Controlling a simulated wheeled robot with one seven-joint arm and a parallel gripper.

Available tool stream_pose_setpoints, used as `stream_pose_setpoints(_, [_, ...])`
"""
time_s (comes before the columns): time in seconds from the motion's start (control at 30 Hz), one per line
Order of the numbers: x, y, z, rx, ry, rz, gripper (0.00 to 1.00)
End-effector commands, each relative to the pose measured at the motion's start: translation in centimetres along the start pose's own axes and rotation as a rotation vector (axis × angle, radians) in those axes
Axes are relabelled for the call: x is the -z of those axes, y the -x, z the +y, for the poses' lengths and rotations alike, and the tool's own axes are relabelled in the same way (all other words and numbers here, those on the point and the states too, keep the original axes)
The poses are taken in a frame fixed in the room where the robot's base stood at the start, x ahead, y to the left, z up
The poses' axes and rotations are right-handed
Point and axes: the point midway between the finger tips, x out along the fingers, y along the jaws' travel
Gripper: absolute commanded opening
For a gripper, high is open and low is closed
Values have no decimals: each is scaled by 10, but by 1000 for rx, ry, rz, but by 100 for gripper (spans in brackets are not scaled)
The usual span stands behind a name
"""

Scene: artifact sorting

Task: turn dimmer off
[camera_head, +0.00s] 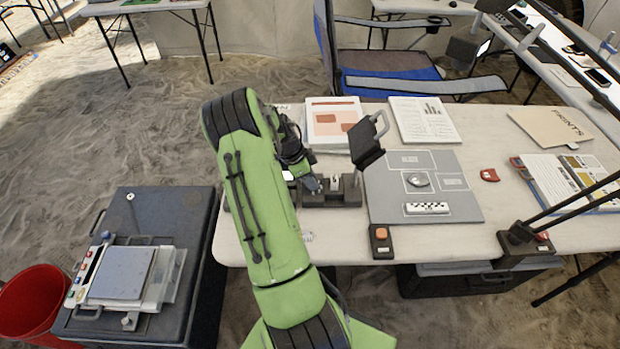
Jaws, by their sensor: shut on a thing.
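My green arm reaches over the near left part of the table. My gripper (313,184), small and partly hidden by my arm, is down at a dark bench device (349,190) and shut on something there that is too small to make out. A black plate with a grey handle (367,146) rises from the right side of this device. I cannot tell for sure which part is the dimmer. A small black box with an orange button (381,241) sits at the table's front edge. A lamp base with a red control (541,237) stands further right.
A grey mat (385,211) holds a stone piece (418,180) and a checkered scale bar (427,208). A red object (489,175) lies right of it. Papers (425,119) lie behind. A black case (200,270) and red bucket (30,305) stand left. Lamp arms cross the right side.

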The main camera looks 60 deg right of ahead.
Motion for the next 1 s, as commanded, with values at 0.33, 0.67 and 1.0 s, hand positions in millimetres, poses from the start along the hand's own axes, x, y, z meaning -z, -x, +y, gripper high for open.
stream_pose_setpoints(0.33, [0, -2, 2, 99, 231, 0, 0])
stream_pose_setpoints(0.67, [1, -2, 4, 203, 480, 1, 0])
stream_pose_setpoints(1.0, [2, -1, 5, 269, 640, 2, 0])
